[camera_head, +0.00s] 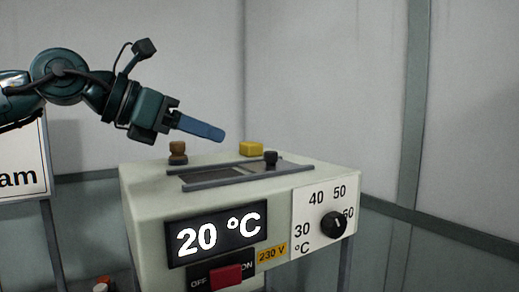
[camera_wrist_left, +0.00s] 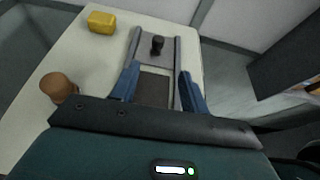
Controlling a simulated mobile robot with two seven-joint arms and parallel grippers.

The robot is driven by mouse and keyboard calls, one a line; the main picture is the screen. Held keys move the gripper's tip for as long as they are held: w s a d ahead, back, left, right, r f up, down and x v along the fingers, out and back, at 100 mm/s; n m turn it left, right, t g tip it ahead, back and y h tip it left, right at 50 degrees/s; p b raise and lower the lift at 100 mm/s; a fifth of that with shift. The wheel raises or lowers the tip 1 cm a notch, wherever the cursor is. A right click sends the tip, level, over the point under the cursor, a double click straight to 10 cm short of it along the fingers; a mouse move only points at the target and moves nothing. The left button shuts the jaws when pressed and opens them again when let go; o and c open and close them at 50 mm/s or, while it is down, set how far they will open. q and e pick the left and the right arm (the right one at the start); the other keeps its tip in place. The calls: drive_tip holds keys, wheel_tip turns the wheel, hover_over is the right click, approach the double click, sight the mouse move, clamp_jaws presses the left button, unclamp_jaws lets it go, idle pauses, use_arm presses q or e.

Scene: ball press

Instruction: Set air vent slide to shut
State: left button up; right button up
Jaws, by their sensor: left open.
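The air vent slide is a grey plate with a black knob (camera_head: 271,158) on top of the pale machine (camera_head: 150,205). The knob stands at the right end of two grey rails in the head view. A dark vent opening (camera_head: 208,176) lies uncovered to its left. In the left wrist view the knob (camera_wrist_left: 157,45) is at the far end, with the dark opening (camera_wrist_left: 153,92) nearer. My left gripper (camera_head: 205,130) is above the machine, its blue fingers apart and empty. In the wrist view, the fingers (camera_wrist_left: 160,86) frame the rails, short of the knob. My right gripper is out of view.
A brown knob (camera_head: 178,152) and a yellow block (camera_head: 251,149) stand on the machine's top beside the rails. The front has a 20 °C display (camera_head: 217,239), a red OFF/ON switch (camera_head: 226,275) and a temperature dial (camera_head: 333,225). A sign (camera_head: 22,165) stands at left.

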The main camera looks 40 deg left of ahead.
sight(265, 153)
use_arm(q)
drive_tip(key=shift+w+a, duration=0.2)
drive_tip(key=shift+w, duration=0.1)
drive_tip(key=p+x, duration=0.2)
drive_tip(key=x, duration=0.9)
drive_tip(key=shift+d+r+p, duration=0.1)
drive_tip(key=shift+d+p, duration=0.05)
drive_tip(key=shift+p, duration=0.25)
drive_tip(key=shift+w+d+f, duration=0.2)
drive_tip(key=shift+w+f, duration=0.05)
drive_tip(key=shift+w, duration=0.25)
drive_tip(key=shift+w+d+f, duration=0.1)
drive_tip(key=shift+w, duration=0.15)
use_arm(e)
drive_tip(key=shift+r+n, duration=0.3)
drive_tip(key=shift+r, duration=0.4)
use_arm(q)
clamp_jaws()
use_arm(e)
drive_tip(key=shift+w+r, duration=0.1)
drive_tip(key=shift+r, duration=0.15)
